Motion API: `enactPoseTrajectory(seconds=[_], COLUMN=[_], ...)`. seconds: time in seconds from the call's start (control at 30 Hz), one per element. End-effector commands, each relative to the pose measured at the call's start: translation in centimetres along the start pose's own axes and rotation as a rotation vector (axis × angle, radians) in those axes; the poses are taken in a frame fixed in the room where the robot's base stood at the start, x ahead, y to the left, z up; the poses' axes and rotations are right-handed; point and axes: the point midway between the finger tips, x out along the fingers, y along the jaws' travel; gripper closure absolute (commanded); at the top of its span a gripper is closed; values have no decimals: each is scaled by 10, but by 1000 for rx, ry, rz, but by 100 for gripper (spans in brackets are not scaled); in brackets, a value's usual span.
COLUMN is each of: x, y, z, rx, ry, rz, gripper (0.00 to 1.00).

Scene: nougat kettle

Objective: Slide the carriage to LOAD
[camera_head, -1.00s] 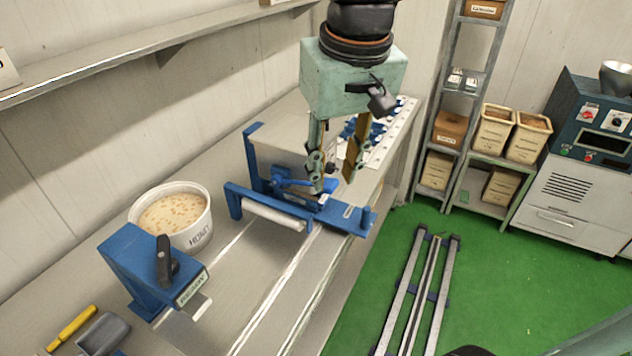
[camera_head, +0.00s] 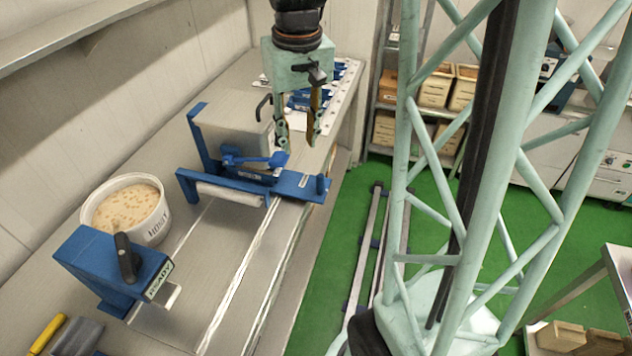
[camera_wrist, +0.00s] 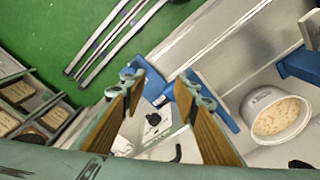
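The blue carriage (camera_head: 290,184) sits across pale rails on the bench, with a white roller (camera_head: 230,194) at its front and a grey block (camera_head: 230,135) behind. A blue lever (camera_head: 255,160) lies on its top. A small label on its plate is too small to read. My gripper (camera_head: 297,136) is open and empty, pointing down above the right part of the carriage; its fingertips appear apart from it. In the wrist view, my open fingers (camera_wrist: 160,88) frame blue carriage parts (camera_wrist: 158,96) and a black knob (camera_wrist: 153,118).
A blue block with a black knob (camera_head: 126,258) and a label like READY stands at the near end of the rails. A white HONEY tub (camera_head: 150,232) stands beside it. A yellow-handled scoop (camera_head: 48,334) lies front left. The rails between block and carriage look clear.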

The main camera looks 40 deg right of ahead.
Motion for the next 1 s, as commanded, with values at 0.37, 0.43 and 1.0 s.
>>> enactPoseTrajectory(seconds=[0.37,0.43,1.0], x=[42,49,106], y=[34,40,83], z=[-25,-28,-46], rx=[48,57,112], ry=[-38,-44,-86], rz=[2,3,1], gripper=[72,72,72])
